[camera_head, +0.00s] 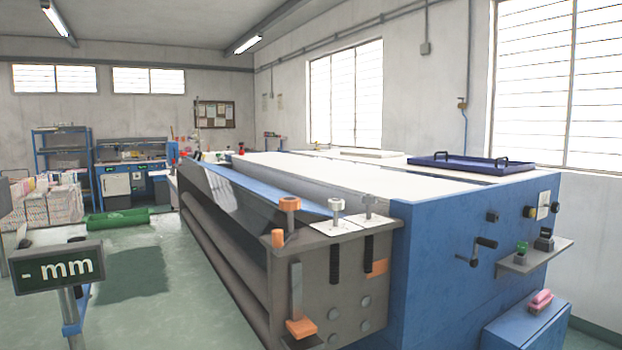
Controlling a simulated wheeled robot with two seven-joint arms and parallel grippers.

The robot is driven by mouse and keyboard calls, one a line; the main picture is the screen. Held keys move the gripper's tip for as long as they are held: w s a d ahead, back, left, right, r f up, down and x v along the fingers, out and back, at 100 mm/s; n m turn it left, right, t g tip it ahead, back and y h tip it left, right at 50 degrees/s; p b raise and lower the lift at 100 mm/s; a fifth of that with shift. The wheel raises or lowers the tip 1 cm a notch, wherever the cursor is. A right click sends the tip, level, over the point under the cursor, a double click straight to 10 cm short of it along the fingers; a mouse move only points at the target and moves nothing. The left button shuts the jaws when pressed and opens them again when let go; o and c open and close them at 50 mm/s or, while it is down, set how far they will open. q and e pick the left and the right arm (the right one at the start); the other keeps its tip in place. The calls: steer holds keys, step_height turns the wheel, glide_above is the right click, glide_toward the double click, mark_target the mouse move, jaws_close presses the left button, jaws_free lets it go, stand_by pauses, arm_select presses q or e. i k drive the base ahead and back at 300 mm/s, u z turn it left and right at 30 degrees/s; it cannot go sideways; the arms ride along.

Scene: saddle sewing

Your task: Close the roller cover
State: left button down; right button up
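A long grey and blue machine fills the right half of the view, running away toward the back left. Along its near-left side, a long slanted panel with a blue strip (283,193) on its upper edge looks like the roller cover. Below it the side is open, and long dark grey rollers (215,245) show in the gap. The inner part of the opening is in shadow, and the cover's hinge cannot be made out. Neither of my grippers is in view.
A "- mm" display (58,267) on a post stands at the front left. The machine's end plate (340,290) carries orange-topped knobs and bolts. A crank handle (484,245) and shelf (536,256) stick out at right. Green floor (150,310) is clear left of the machine.

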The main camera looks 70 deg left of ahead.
mark_target(189, 166)
steer(key=u, duration=1.6)
